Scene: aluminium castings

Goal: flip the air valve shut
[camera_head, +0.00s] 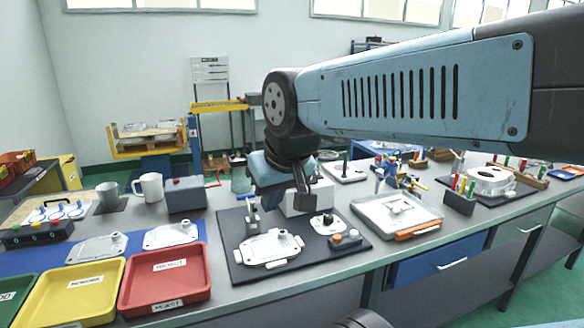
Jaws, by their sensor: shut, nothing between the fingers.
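My blue and black arm comes in from the right. My gripper (304,202) points down over the dark mat at the middle of the bench, in front of a pale block (316,198). It is shut and holds nothing. A blue and yellow fitting (398,176) stands behind the metal tray to the right, apart from my gripper. A small red lever-like part (213,179) shows beside a grey box (186,194) on the left. I cannot tell for certain which of these is the air valve, nor its handle's position.
The dark mat (238,277) carries a casting (268,249), a small clamp-like upright (252,213) and a button box (346,240). A metal tray (374,222) lies to the right. Red (170,307) and yellow (70,314) trays line the front left. Mugs (150,187) stand behind.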

